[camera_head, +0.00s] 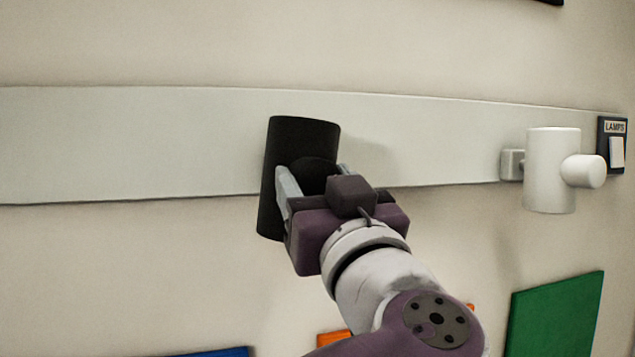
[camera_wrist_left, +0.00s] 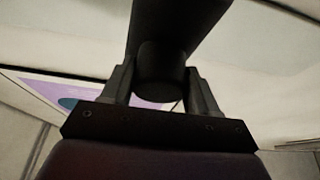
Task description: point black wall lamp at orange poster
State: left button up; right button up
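The black wall lamp (camera_head: 302,132) is a dark cylinder on the pale wall rail, tilted slightly, with a round knob facing me. My left gripper (camera_head: 316,180) is at the lamp, its two fingers on either side of the knob. In the left wrist view, the fingers (camera_wrist_left: 160,92) sit close against both sides of the knob (camera_wrist_left: 160,70), with the lamp's cylinder (camera_wrist_left: 178,22) behind it. The orange poster (camera_head: 333,338) is low on the wall, mostly hidden behind my left arm and cut by the bottom edge. My right gripper is not in view.
A white wall lamp (camera_head: 548,180) with a knob is on the rail (camera_head: 130,145) to the right. A LAMPS switch (camera_head: 616,150) is beyond it. A green poster (camera_head: 553,318) hangs lower right, and a blue poster's edge (camera_head: 225,352) shows at the bottom.

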pick_arm(q)
jog(key=c, duration=0.7)
jog(key=shift+n, duration=0.4)
jog(key=n+g+y, duration=0.1)
jog(key=n, duration=0.1)
jog(key=shift+n+y+b, duration=0.35)
jog(key=shift+n+y, duration=0.05)
jog(key=shift+n+g+y, duration=0.4)
jog(key=shift+n, duration=0.9)
jog(key=shift+n+g+y, duration=0.4)
jog(key=shift+n, duration=0.9)
jog(key=o, duration=1.4)
jog(key=shift+o, duration=0.2)
